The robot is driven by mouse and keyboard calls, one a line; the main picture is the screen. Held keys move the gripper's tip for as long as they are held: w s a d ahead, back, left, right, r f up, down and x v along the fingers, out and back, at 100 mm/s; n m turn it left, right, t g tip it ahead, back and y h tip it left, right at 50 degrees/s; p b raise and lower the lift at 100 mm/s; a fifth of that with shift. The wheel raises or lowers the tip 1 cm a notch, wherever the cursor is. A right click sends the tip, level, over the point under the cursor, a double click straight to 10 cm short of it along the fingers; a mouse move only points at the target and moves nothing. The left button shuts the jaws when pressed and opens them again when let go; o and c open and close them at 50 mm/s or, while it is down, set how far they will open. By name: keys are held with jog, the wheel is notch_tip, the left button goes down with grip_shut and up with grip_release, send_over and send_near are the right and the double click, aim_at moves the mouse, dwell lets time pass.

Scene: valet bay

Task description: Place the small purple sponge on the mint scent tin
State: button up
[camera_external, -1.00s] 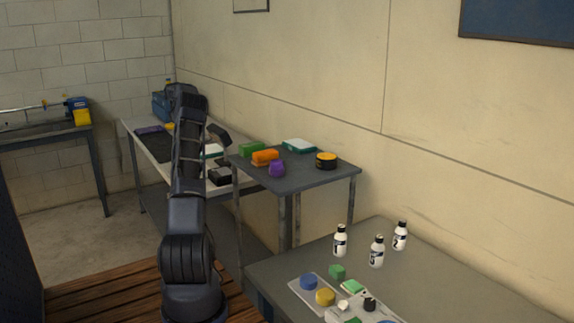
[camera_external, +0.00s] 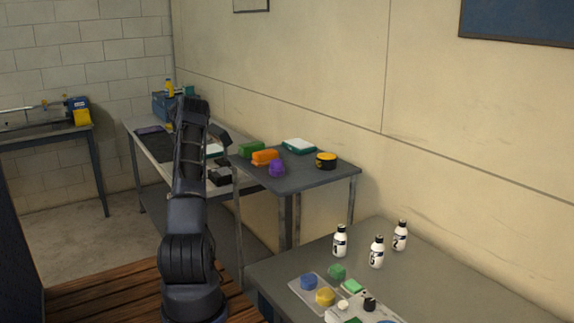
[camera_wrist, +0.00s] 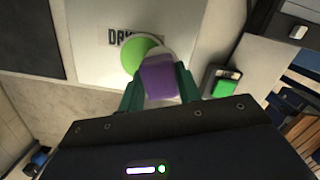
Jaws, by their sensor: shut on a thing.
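My gripper (camera_wrist: 161,92) has green fingers and is shut on the small purple sponge (camera_wrist: 158,78) in the wrist view. Beyond the sponge is a round lime-green top with a pale side, which looks like the mint scent tin (camera_wrist: 139,55). The sponge covers part of it; I cannot tell whether they touch. The tin stands on a pale surface with partly hidden dark lettering. In the external view my arm hides the gripper, held sponge and tin.
A black tray with a green item (camera_wrist: 223,88) is to the right in the wrist view. Externally, a grey table (camera_external: 312,180) holds another purple thing (camera_external: 277,168), an orange block (camera_external: 265,157), a green block (camera_external: 251,149) and a yellow-black tin (camera_external: 326,160). Bottles (camera_external: 377,252) stand on the front table.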

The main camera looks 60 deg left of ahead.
jog(key=shift+f, duration=0.1)
jog(key=o, duration=0.9)
jog(key=shift+o, duration=0.2)
notch_tip(320, 180, up, 12)
jog(key=s, duration=0.1)
jog(key=shift+s+d, duration=0.15)
jog(key=shift+d, duration=0.15)
